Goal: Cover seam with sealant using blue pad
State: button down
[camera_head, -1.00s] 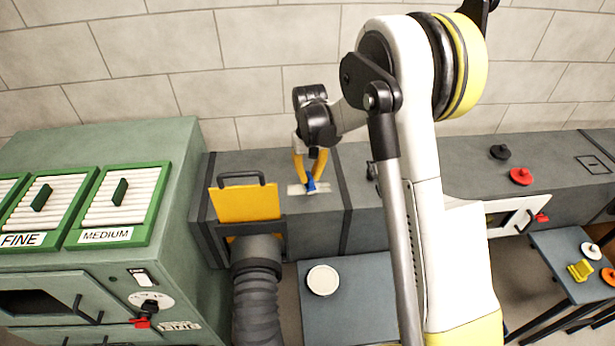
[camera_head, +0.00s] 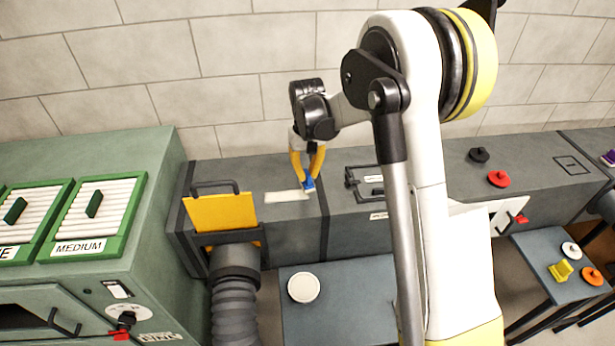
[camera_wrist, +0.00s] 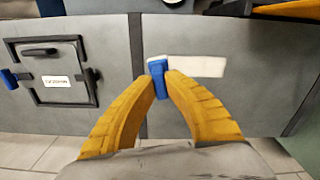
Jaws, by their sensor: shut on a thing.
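My gripper (camera_head: 307,180) is shut on the blue pad (camera_head: 309,184), which is small and sits between the yellow fingertips. In the wrist view the blue pad (camera_wrist: 157,75) is at the left end of a whitish sealant strip (camera_wrist: 200,67) on the grey duct. In the head view the sealant strip (camera_head: 287,196) lies on the duct top, left of the pad. The pad looks at or very near the duct surface; contact is hard to confirm. A dark seam band (camera_head: 324,215) crosses the duct just right of the pad; it also shows in the wrist view (camera_wrist: 136,60).
A yellow plate with a handle (camera_head: 220,212) stands in the duct left of the strip. A latched hatch (camera_wrist: 62,75) is beyond the band. A round white lid (camera_head: 303,287) lies on a low table (camera_head: 345,310). Red and black knobs (camera_head: 498,179) stand farther right.

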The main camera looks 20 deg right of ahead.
jog(key=shift+d+r+p, duration=0.15)
jog(key=shift+r+p, duration=0.25)
jog(key=shift+r, duration=0.5)
jog(key=shift+r+p, duration=0.8)
jog(key=shift+r, duration=0.7)
